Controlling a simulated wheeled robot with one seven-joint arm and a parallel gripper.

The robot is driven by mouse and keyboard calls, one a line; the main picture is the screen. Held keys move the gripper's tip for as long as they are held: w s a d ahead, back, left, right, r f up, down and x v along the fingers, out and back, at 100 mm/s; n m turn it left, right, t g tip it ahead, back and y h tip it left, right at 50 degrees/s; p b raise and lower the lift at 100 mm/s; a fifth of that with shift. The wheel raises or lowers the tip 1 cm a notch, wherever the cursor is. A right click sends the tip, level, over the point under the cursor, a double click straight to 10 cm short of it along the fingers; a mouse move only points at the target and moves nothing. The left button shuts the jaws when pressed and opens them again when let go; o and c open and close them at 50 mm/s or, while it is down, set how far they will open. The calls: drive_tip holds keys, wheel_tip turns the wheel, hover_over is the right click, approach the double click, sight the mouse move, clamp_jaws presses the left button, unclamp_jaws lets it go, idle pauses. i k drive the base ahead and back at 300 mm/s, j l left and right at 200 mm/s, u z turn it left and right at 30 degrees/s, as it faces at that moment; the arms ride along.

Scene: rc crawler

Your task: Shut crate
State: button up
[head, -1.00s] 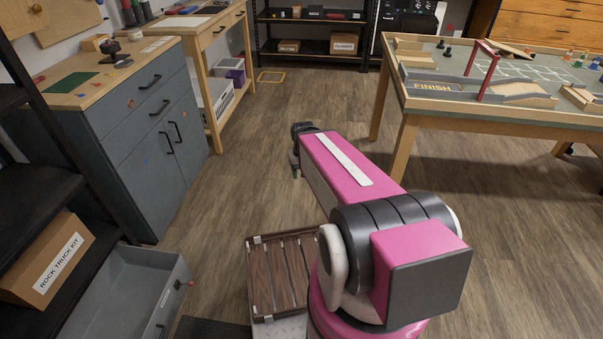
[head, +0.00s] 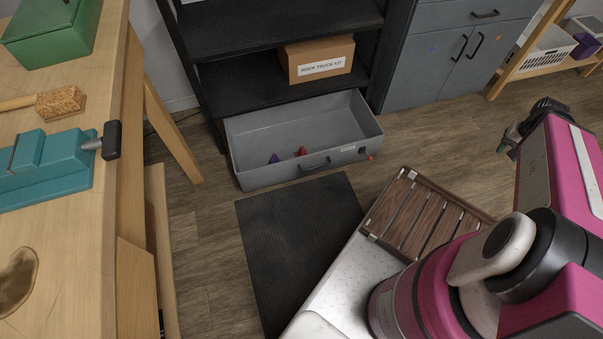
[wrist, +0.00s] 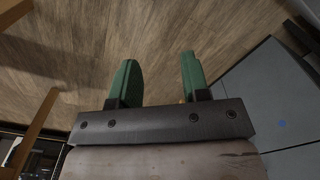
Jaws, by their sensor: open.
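The grey open-topped crate (head: 265,177) sits low at the foot of the black shelf unit and sticks out from it over the floor. A dark handle (head: 315,164) is on its front wall. A purple thing (head: 274,158) and a red thing (head: 301,151) show inside it. My gripper (wrist: 160,78) is open, with two green fingers apart and nothing between them. In the head view it is at the far right, well apart from the crate and partly hidden by my arm. The crate does not show in the wrist view.
A Rock Truck Kit box (head: 318,60) stands on the shelf (head: 225,84) above the crate. A black mat (head: 300,240) lies on the floor before it. A wooden workbench (head: 75,245) fills the left side. A grey cabinet (head: 435,62) stands right of the shelf.

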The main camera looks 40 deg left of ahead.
sight(334, 129)
drive_tip(key=u, duration=1.85)
drive_tip(key=k+l+u, duration=0.15)
drive_tip(key=k+l+z, duration=0.1)
drive_tip(key=k+l, duration=0.2)
